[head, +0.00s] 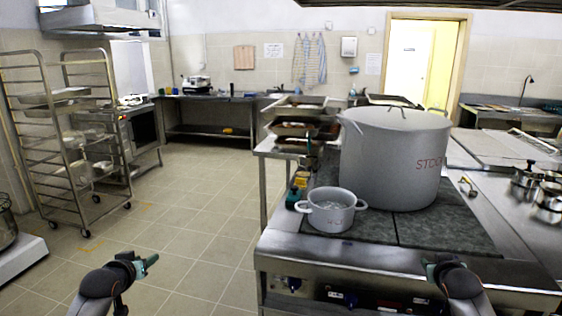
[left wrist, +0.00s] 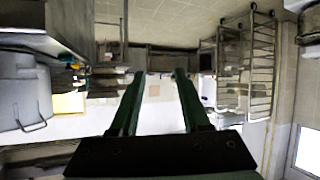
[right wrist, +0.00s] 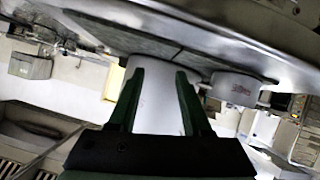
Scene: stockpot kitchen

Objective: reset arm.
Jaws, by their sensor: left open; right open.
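My left gripper (head: 146,262) is in the lower left of the head view, over the tiled floor and apart from everything. In the left wrist view its two green fingers (left wrist: 155,85) are spread with nothing between them. My right gripper (head: 430,268) is in the lower right of the head view, in front of the stove's front edge. In the right wrist view its green fingers (right wrist: 158,85) are apart and empty, with the stockpot (right wrist: 160,105) in the background behind them.
A large grey stockpot (head: 392,160) with a lid and a small two-handled pot (head: 331,212) stand on the dark stove top (head: 440,232). A wire rack trolley (head: 70,140) stands at the left. The tiled floor (head: 190,190) between is clear. Small pots (head: 528,180) stand at the right.

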